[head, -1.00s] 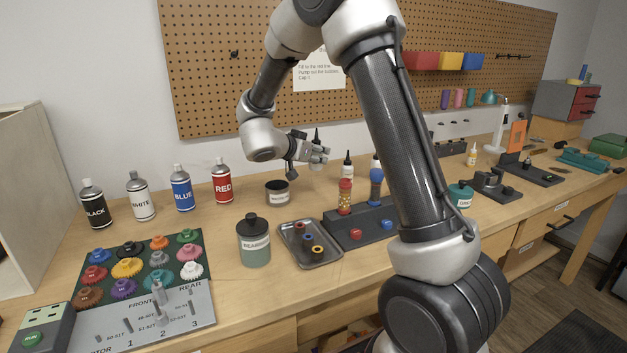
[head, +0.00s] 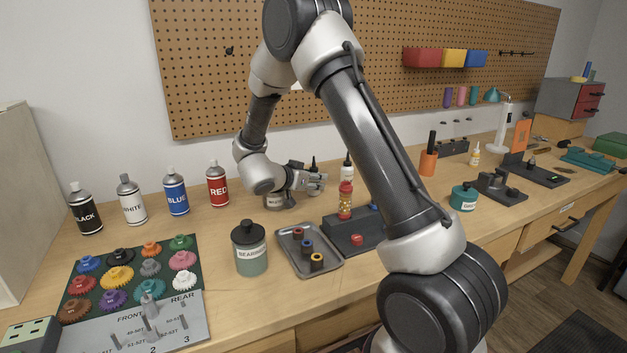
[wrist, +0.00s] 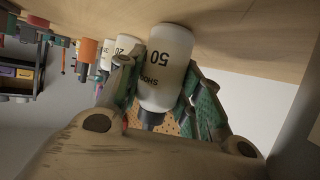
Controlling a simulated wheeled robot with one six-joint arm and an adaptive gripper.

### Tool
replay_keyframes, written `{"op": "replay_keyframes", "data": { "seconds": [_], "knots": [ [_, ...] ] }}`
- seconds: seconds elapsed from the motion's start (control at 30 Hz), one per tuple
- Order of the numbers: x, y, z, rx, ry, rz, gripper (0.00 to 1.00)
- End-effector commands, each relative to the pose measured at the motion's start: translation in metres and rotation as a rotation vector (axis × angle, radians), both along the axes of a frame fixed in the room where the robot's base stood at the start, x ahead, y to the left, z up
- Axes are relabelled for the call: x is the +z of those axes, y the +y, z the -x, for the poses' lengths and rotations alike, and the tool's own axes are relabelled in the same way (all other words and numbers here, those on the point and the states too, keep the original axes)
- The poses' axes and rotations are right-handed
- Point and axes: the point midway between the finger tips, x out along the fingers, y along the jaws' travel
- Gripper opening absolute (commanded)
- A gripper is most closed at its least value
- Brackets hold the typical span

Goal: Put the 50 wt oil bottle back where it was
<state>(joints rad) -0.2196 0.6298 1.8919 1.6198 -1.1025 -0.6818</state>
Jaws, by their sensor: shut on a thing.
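The white 50 bottle (wrist: 167,65) shows upside down in the wrist view, its dark cap toward my palm. My gripper (wrist: 160,95) is shut on it, with green-padded fingers on both sides. The bottle's base is at or very near the wooden bench top; I cannot tell whether it touches. In the head view my gripper (head: 316,184) is low over the bench behind the small labelled cup, and a dark cap (head: 313,163) rises above it; the bottle's body is mostly hidden. A white 20 bottle (wrist: 128,45) stands in a row beside the held one.
A white bottle with a dark cap (head: 347,165) stands right of my gripper, behind a red and yellow part (head: 345,202) on a dark stand. The small cup (head: 274,202) is close on the left. A grey tray (head: 334,268) and the bearings jar (head: 250,250) are in front.

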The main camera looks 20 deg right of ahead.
Motion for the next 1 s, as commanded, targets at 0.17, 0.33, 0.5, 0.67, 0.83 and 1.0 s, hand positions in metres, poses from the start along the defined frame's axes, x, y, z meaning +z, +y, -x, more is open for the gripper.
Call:
{"op": "replay_keyframes", "data": {
  "seconds": [0.17,0.33,0.5,0.67,0.83,1.0],
  "knots": [
    [0.001,0.0,0.0,0.001,-0.002,0.0,0.06],
    [-0.002,0.0,0.0,0.001,-0.001,-0.001,0.46],
    [-0.002,0.0,0.0,0.001,-0.001,-0.001,0.57],
    [-0.001,0.0,0.0,0.001,-0.001,-0.001,0.57],
    [0.005,0.007,0.002,0.002,-0.002,0.0,0.57],
    [0.018,0.035,0.016,0.005,-0.002,0.0,0.57]
  ]
}}
